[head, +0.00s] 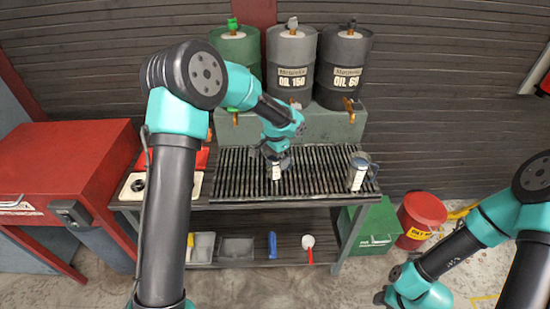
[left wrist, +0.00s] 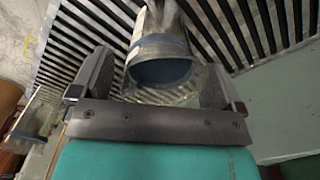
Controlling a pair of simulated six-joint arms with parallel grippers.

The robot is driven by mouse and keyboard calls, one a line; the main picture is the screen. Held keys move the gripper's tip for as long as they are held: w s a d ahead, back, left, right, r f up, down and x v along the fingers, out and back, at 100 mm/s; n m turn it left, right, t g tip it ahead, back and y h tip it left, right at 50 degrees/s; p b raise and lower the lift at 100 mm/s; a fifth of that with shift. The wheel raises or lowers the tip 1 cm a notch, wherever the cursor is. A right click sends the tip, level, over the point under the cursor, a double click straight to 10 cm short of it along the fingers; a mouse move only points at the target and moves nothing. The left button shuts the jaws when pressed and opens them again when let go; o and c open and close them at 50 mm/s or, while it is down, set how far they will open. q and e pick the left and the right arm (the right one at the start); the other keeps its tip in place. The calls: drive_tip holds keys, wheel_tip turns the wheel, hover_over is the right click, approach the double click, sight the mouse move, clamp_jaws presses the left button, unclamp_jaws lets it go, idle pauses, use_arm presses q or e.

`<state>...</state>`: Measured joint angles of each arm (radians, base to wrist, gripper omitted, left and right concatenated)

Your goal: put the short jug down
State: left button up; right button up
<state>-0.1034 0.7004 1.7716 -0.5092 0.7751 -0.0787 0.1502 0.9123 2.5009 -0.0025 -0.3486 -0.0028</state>
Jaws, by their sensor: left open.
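A small metal jug with a pale label (head: 277,172) stands on the slatted grate (head: 318,180), below my left gripper (head: 274,154). In the left wrist view this jug (left wrist: 163,62) shows its dark bluish opening between the two fingers of the left gripper (left wrist: 155,82). The fingers are apart, with gaps beside the jug. A second, taller-looking metal jug (head: 357,173) stands at the right end of the grate. My right gripper (head: 385,297) is at the bottom right, away from the bench; its jaws are not clear.
Three oil drums, green (head: 238,52), light grey (head: 291,60) and dark grey (head: 342,68), stand behind the grate with taps facing it. A red cabinet (head: 80,160) stands at left, a red bucket (head: 420,218) at right. The grate between the jugs is clear.

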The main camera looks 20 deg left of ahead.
use_arm(q)
wheel_tip(320, 180, up, 12)
drive_tip(key=shift+f, duration=0.2)
idle(0.8)
drive_tip(key=s+d+f+m+t+y, duration=0.1)
drive_tip(key=s+d+f+m+y, duration=0.1)
drive_tip(key=d+m+y, duration=0.4)
drive_tip(key=s+d+f+m+t+y, duration=0.2)
drive_tip(key=d+m+y, duration=0.5)
drive_tip(key=d, duration=0.3)
drive_tip(key=shift+s+d+f+m+t, duration=0.2)
drive_tip(key=shift+s+m+t, duration=0.1)
drive_tip(key=shift+m, duration=0.4)
drive_tip(key=x, duration=1.2)
drive_tip(key=shift+a, duration=0.15)
drive_tip(key=shift+f, duration=0.1)
